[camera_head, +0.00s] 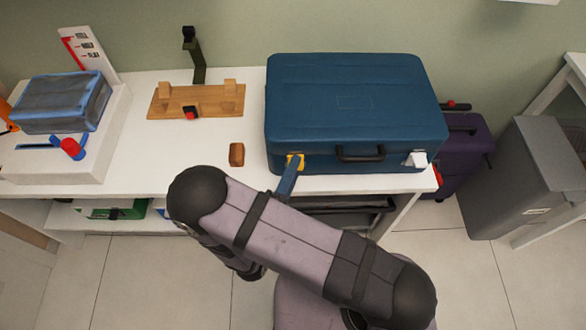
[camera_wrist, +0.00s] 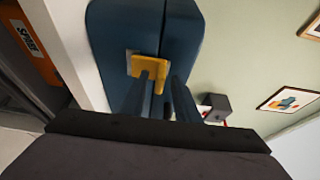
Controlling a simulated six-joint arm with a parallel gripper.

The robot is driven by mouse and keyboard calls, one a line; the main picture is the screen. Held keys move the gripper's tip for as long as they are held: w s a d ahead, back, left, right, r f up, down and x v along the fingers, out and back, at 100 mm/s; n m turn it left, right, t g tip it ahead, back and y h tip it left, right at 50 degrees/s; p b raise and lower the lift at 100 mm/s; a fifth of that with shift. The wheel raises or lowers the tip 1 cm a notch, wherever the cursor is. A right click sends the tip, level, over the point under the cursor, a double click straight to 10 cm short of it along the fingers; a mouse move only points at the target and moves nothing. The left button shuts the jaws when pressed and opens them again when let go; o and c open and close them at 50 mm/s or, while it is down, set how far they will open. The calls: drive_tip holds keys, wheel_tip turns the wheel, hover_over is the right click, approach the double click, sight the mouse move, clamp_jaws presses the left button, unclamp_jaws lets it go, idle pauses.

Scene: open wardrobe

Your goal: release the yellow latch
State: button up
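A blue suitcase (camera_head: 357,95) lies closed on the white table. Its yellow latch (camera_head: 297,161) is on the front face, left of the dark handle (camera_head: 360,153). My gripper (camera_head: 291,168) reaches up to the latch from the front, its blue fingers partly covering it. In the wrist view the yellow latch (camera_wrist: 149,68) sits ahead of my gripper (camera_wrist: 165,77). The two fingers stand apart. The left fingertip overlaps the latch and the right one is just beside it. I cannot tell whether they touch it. A white latch (camera_head: 416,160) is right of the handle.
A small brown block (camera_head: 237,155) lies left of the suitcase. A wooden rack (camera_head: 196,101) and a white box (camera_head: 75,150) bearing a grey-blue case (camera_head: 62,102) are farther left. A purple suitcase (camera_head: 466,150) and a grey bin (camera_head: 530,175) stand at right.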

clamp_jaws()
drive_tip(key=f+m+t+h+b, duration=0.1)
drive_tip(key=t+b, duration=0.1)
drive_tip(key=b, duration=0.2)
drive_tip(key=s+f+m+t+h+b, duration=0.1)
drive_tip(key=b, duration=0.3)
drive_tip(key=shift+s+f+t, duration=0.15)
drive_tip(key=shift+t, duration=0.25)
unclamp_jaws()
